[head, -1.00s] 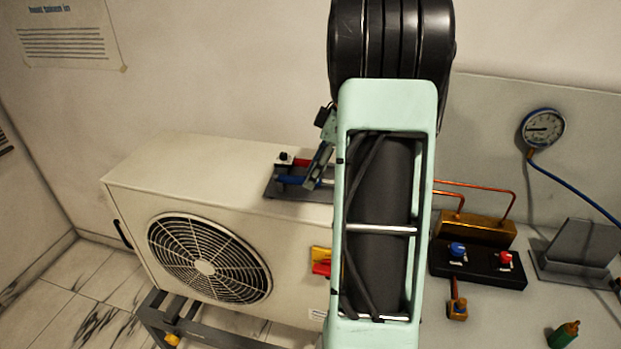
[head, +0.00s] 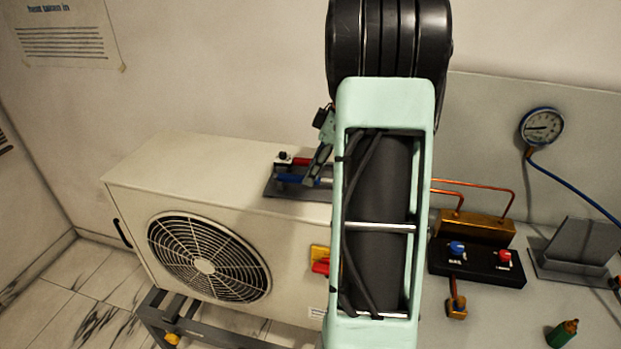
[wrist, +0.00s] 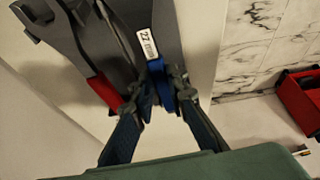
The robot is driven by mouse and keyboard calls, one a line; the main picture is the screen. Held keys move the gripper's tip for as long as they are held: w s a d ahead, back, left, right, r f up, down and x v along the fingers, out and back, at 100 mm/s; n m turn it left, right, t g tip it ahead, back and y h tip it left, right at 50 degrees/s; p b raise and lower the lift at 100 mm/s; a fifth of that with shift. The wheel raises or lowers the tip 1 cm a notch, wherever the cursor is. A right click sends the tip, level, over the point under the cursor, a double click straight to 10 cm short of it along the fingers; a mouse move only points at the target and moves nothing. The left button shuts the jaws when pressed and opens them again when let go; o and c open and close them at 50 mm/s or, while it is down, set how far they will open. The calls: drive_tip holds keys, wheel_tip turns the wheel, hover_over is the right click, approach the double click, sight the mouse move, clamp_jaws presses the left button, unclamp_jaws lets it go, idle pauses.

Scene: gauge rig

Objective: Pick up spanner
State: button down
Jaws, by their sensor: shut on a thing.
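A grey tray (head: 272,193) on top of the cream fan unit holds tools with coloured handles. In the wrist view, a blue handle (wrist: 157,82) lies between the fingers of my gripper (wrist: 165,84), which is shut on it. A thin grey shank runs from near it toward the top; its far end is out of view. A red-handled tool (wrist: 104,92) lies beside it on the left, with a grey open-jawed spanner head (wrist: 36,18) on that side. In the head view, the blue handle (head: 288,178) shows below-left of my gripper (head: 315,178), and my forearm hides the tray's right end.
The fan unit (head: 150,180) stands on a grey frame. Right of my arm, a bench holds a brass block (head: 480,228), a black valve box (head: 475,262), a grey stand (head: 580,250) and a green-bodied item (head: 562,334). A gauge (head: 541,127) hangs above.

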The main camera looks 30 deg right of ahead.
sight(304, 176)
drive_tip(key=shift+r, duration=0.5)
wheel_tip(304, 176, up, 2)
drive_tip(key=shift+r, duration=0.15)
drive_tip(key=s+a+r+b, duration=0.2)
drive_tip(key=s+r+b, duration=0.2)
drive_tip(key=s+r, duration=0.5)
drive_tip(key=s, duration=0.4)
drive_tip(key=shift+s+a+r, duration=0.35)
drive_tip(key=shift+s+a, duration=0.05)
drive_tip(key=c, duration=2.5)
unclamp_jaws()
clamp_jaws()
